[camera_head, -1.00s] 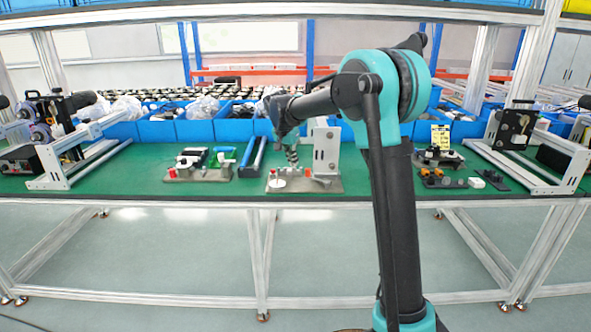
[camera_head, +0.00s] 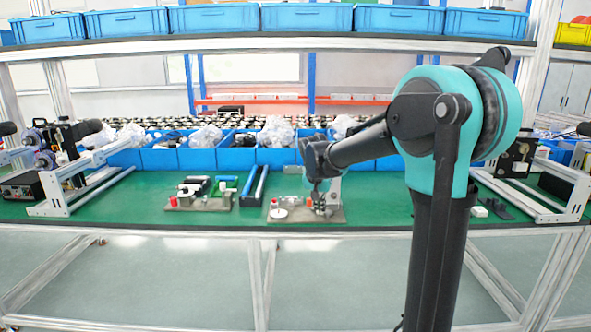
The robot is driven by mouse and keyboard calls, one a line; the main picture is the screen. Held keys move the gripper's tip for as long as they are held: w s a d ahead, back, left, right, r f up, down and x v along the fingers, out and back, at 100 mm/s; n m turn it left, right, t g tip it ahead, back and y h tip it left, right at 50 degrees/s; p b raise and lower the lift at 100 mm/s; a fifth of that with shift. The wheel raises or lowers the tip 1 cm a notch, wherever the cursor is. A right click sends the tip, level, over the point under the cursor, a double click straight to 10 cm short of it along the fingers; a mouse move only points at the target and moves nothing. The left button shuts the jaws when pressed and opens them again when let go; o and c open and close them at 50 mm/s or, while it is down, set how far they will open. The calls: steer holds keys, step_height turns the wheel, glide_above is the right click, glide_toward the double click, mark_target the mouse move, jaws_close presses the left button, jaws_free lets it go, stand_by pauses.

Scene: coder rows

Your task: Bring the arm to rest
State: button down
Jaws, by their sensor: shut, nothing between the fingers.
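My arm rises on the right of the head view and reaches left and forward over the green workbench (camera_head: 130,200). My gripper (camera_head: 319,205) points down at the end of the arm, in front of the upright plate of a grey fixture (camera_head: 300,215). It is small and dark here; its fingers are shut with nothing visible between them. I cannot tell whether the fingertips touch the fixture. A white round part (camera_head: 279,214) and a red part (camera_head: 308,203) sit on the fixture, left of the gripper.
A second fixture (camera_head: 203,203) and blue-and-black bars (camera_head: 255,186) lie left of the gripper. Blue bins (camera_head: 200,158) line the bench's back. Metal frames stand at the left (camera_head: 62,196) and right (camera_head: 540,200). An upper shelf (camera_head: 230,43) carries blue crates (camera_head: 306,17).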

steer(key=s+d+f+n, duration=0.1)
steer(key=s+d+f, duration=0.2)
steer(key=s, duration=0.6)
steer(key=s+d+f+n+y, duration=0.1)
steer(key=s+d+f, duration=0.3)
steer(key=s+f, duration=0.3)
steer(key=s+d+f+n, duration=0.2)
steer(key=s+f, duration=0.3)
steer(key=s, duration=0.8)
steer(key=shift+s+d, duration=0.2)
steer(key=shift+d, duration=0.65)
